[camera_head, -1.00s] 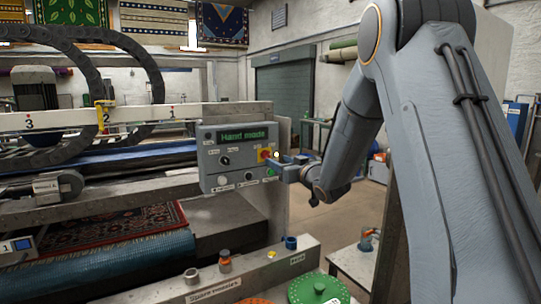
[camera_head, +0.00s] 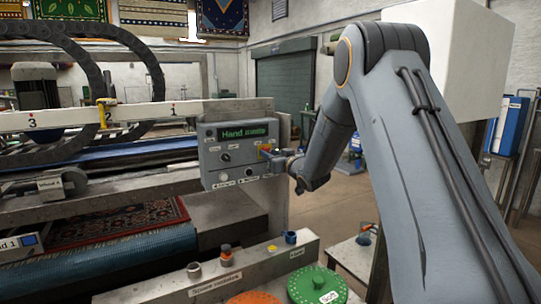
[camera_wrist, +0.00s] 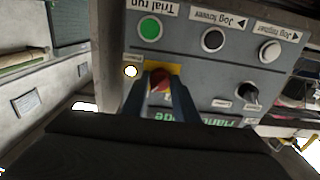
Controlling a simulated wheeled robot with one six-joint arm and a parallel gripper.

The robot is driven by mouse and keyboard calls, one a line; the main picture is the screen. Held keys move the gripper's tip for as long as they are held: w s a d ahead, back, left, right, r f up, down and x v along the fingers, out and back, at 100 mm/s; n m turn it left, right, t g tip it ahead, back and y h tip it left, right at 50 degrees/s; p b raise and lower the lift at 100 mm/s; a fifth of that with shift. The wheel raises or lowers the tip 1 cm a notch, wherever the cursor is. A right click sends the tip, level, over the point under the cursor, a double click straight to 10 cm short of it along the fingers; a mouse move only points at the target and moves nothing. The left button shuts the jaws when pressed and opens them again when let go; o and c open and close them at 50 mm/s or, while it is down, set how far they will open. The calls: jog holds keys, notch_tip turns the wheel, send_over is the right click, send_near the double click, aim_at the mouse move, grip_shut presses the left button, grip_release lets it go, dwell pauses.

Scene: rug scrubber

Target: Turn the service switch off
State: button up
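The grey control panel (camera_head: 213,166) stands at the end of the machine, with a green display reading "Hand" and a second word I cannot read clearly. A red knob on a yellow plate, seemingly the service switch (camera_head: 264,148), is at its right side and partly hidden by my gripper (camera_head: 272,157). In the wrist view the red knob (camera_wrist: 160,82) lies between the two fingertips of my gripper (camera_wrist: 161,80), in front of the yellow plate (camera_wrist: 174,68). The fingers stand apart, one on each side of the knob. I cannot tell whether they touch it.
A ledge (camera_head: 215,285) with small parts and a green disc (camera_head: 318,287) are below the panel.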

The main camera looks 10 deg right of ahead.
jog(key=c, duration=0.4)
jog(key=shift+b, duration=0.35)
jog(key=n+b, duration=0.6)
jog(key=b, duration=0.1)
jog(key=n+b, duration=0.6)
jog(key=b, duration=0.2)
jog(key=shift+w+f, duration=0.1)
jog(key=shift+f, duration=0.1)
jog(key=n+b, duration=0.3)
jog(key=b, duration=0.1)
jog(key=shift+d+r+n+b, duration=0.1)
jog(key=shift+r+n+b, duration=0.1)
jog(key=shift+n+b, duration=0.2)
